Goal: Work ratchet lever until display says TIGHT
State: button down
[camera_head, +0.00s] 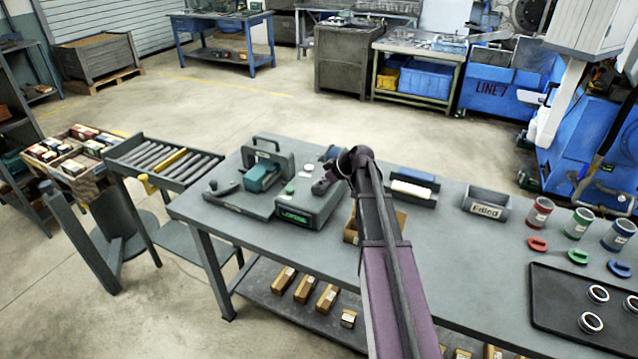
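A dark grey-green device stands on the left part of the grey workbench (455,230). Its box has a small display (293,216) on the front with green lettering too small to read surely. Beside it is a flat base (245,203) with a dark lever-like bar and knob at the left end. A teal block (262,176) sits in a frame with a handle behind it. I cannot tell which part is the ratchet lever.
A brown box (352,232) is partly hidden behind my arm. To the right are a grey bin labelled Failed (486,205), coloured cups and rings, and a black tray (560,320) with several metal rings. A roller conveyor (165,160) stands left of the bench.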

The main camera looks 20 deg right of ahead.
jog(key=shift+s+d, duration=0.1)
jog(key=shift+s, duration=0.1)
notch_tip(320, 180, up, 4)
jog(key=p, duration=0.4)
jog(key=shift+w, duration=0.15)
jog(key=shift+r+p, duration=0.35)
jog(key=shift+p, duration=0.1)
jog(key=p+v, duration=0.6)
jog(key=v, duration=0.3)
jog(key=shift+s, duration=0.35)
jog(key=shift+d, duration=0.15)
dwell(1.3)
jog(key=w+d+r+m+g+y+p, duration=0.1)
jog(key=w+d+r+p, duration=0.2)
jog(key=shift+w+d+r+y, duration=0.25)
jog(key=shift+d+y, duration=0.05)
jog(key=shift+d, duration=0.05)
jog(key=shift+f, duration=0.1)
dwell(0.5)
